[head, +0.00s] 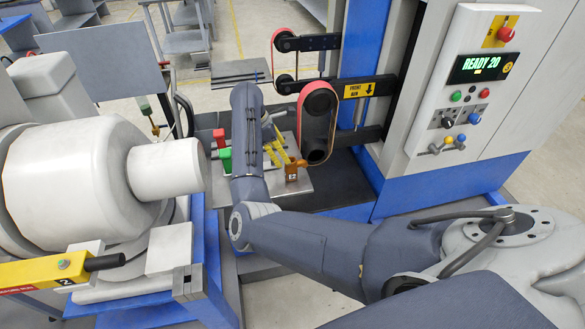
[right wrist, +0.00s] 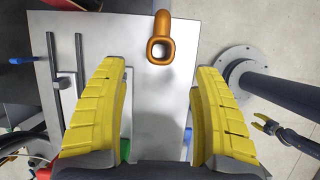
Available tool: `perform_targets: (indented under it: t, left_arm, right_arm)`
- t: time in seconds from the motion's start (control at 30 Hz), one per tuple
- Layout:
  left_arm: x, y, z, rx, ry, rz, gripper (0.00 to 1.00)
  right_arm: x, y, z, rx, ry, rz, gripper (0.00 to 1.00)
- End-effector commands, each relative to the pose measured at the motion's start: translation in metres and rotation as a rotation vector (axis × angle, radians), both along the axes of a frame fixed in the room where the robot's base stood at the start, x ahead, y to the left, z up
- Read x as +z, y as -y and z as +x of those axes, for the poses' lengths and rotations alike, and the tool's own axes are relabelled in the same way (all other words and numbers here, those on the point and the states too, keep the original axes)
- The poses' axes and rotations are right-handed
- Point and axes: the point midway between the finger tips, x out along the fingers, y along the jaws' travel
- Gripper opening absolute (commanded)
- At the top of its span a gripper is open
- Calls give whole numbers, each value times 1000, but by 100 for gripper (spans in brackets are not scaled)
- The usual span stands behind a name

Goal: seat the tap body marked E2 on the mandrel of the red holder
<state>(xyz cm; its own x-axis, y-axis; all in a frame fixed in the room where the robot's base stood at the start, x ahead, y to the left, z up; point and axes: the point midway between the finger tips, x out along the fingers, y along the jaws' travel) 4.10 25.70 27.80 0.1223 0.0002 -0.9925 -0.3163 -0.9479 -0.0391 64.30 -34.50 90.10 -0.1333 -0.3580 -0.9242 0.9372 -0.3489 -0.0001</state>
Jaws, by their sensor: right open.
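The copper-orange tap body marked E2 (head: 291,174) stands at the front right of the grey fixture plate (head: 306,186). In the right wrist view the tap body (right wrist: 161,22) lies just beyond the fingertips, roughly centred between them. My right gripper (head: 284,156) has yellow fingers spread apart with nothing between them; it also shows in the right wrist view (right wrist: 160,75). The red holder (head: 219,138) is at the left of the plate, left of my right forearm. Its mandrel cannot be made out.
A green holder (head: 225,155) sits just in front of the red one. A belt machine (head: 318,112) with a pink belt stands close behind and right of the plate. A large white machine (head: 80,175) fills the left side. A control panel (head: 470,80) is at right.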

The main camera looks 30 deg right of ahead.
Motion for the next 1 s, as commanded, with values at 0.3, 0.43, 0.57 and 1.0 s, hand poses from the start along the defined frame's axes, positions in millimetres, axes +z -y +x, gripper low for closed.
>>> perform_targets:
  t: [0.3,0.43,0.57,1.0]
  left_arm:
    - [0,0,1,0,1,0,44]
    - [0,0,1,0,1,0,44]
    - [0,0,1,0,1,0,44]
    - [0,0,1,0,1,0,44]
  right_arm:
    - [-32,13,-5,2,-1,-1,67]
    - [-36,14,-5,1,-1,-2,67]
    - [-44,18,-7,1,-2,-2,67]
    - [-88,34,-13,1,-2,-1,67]
